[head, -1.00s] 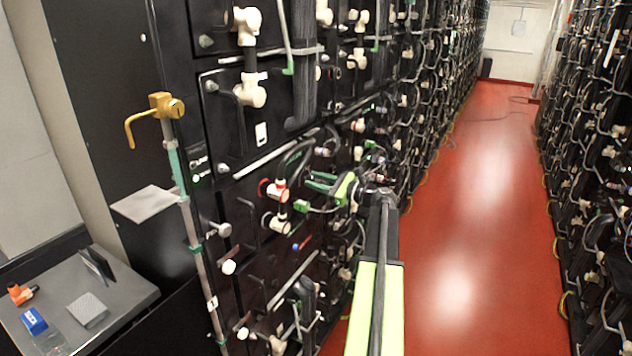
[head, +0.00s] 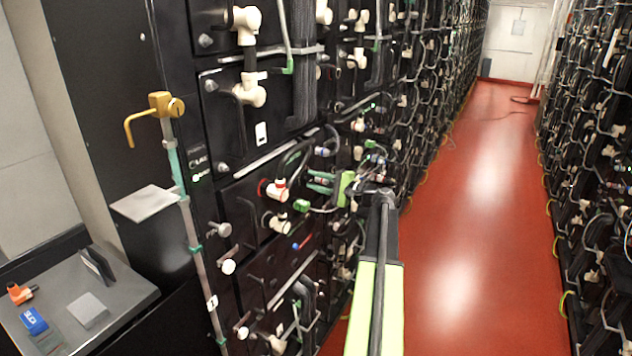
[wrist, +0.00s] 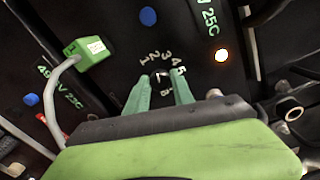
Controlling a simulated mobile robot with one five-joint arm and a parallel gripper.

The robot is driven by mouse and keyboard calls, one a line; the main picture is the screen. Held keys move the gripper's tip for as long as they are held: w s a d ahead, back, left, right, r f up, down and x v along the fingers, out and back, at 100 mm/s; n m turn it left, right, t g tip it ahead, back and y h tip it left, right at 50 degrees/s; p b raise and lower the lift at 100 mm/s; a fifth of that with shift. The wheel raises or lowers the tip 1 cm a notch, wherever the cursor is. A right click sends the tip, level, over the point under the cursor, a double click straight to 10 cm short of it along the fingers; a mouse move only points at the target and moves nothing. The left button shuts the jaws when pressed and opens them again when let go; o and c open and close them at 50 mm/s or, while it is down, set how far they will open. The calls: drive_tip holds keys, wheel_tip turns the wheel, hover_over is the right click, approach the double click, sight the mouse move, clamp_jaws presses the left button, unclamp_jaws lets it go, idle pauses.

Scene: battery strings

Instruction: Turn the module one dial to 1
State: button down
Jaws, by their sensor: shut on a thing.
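The dial (wrist: 161,77) is a small dark knob with a pale mark on a black module face in the wrist view. Printed numerals from 1 to 5 curve around its upper side, with 1 and 2 on the left. I cannot tell clearly which numeral the mark points at. My gripper (wrist: 160,84) has its two green fingers on either side of the dial, shut on it. In the head view my gripper (head: 320,184) reaches left to the rack front, and the dial is too small to make out there.
A green connector (wrist: 88,52) with a grey cable sits left of the dial. A lit orange lamp (wrist: 221,55) and a blue cap (wrist: 148,16) are close by. In the head view a grey tray (head: 125,290) holds small items at lower left.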

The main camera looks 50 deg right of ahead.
drive_tip(key=n, duration=0.5)
drive_tip(key=shift+n, duration=0.3)
idle(0.4)
drive_tip(key=c, duration=1.1)
unclamp_jaws()
drive_tip(key=v, duration=1.7)
drive_tip(key=shift+s, duration=0.2)
drive_tip(key=shift+f, duration=0.1)
